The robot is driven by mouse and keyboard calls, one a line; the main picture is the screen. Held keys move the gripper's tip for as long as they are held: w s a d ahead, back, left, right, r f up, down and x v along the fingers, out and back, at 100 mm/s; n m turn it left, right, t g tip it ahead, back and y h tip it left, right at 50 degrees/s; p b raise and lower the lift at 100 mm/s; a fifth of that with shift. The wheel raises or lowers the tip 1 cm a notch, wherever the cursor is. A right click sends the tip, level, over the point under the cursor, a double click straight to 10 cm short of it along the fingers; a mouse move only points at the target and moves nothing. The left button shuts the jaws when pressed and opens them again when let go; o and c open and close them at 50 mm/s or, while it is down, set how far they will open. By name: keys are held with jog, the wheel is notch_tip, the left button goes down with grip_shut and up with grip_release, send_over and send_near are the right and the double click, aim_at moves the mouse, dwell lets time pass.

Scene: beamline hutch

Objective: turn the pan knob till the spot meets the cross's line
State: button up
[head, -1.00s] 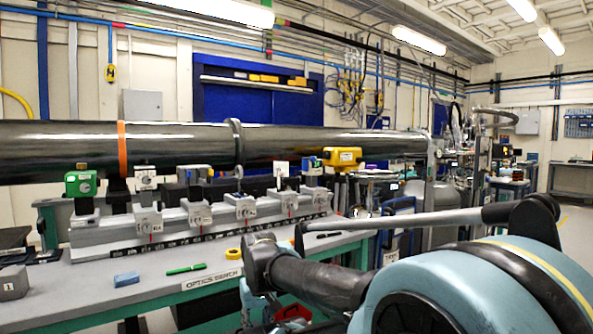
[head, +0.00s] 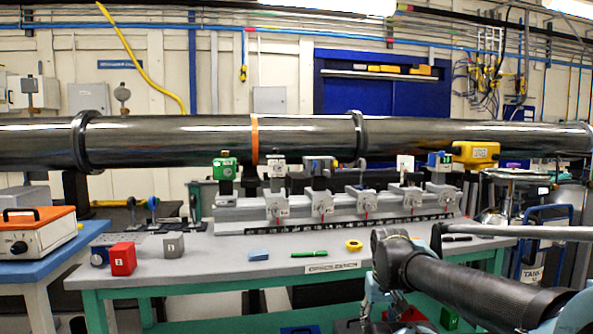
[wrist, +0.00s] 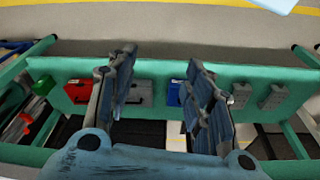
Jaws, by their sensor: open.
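An optics rail (head: 345,208) on the optics bench (head: 200,262) carries a row of small mounts. A green box (head: 224,169) stands at its left end and a small white card (head: 405,164) toward its right. I cannot make out the pan knob, the spot or the cross at this size. My gripper (wrist: 160,66) shows in the wrist view, its two fingers wide apart with nothing between them. It points toward a green shelf (wrist: 160,108), away from the rail's mounts.
A red block (head: 123,258), a grey block (head: 173,245), a blue sponge (head: 258,255), a green pen (head: 309,254) and yellow tape (head: 354,246) lie along the bench front. A dark pipe (head: 190,140) runs behind. An orange-topped instrument (head: 35,232) stands on the blue table left.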

aim_at(228, 172)
jog(key=w+r+n+t+h, duration=0.3)
jog(key=w+r+n, duration=0.65)
jog(key=w, duration=0.35)
jog(key=w+a+r+n+t, duration=0.5)
jog(key=w+a+r+n, duration=0.3)
jog(key=w+a+r, duration=0.3)
jog(key=w+a+r+n+t+y, duration=0.1)
jog(key=w+a+r+n+t, duration=0.2)
jog(key=a, duration=0.5)
jog(key=w+a+r+n+t+y, duration=0.1)
jog(key=a+r+n, duration=0.3)
jog(key=a, duration=0.4)
jog(key=s+a+r+n+t+y, duration=0.2)
jog(key=a+r+n+y, duration=0.15)
jog(key=a, duration=0.65)
jog(key=s+a+r+n+t+y, duration=0.1)
jog(key=a+r+n+y, duration=0.3)
jog(key=a, duration=0.6)
jog(key=w+a, duration=0.1)
jog(key=w, duration=0.4)
jog(key=w+a+f+n+h, duration=0.1)
jog(key=w, duration=0.5)
jog(key=w+a+h, duration=0.1)
jog(key=w+a, duration=0.1)
jog(key=w, duration=0.3)
jog(key=shift+w+f+h, duration=0.2)
jog(key=shift+w+h, duration=0.05)
jog(key=c, duration=1)
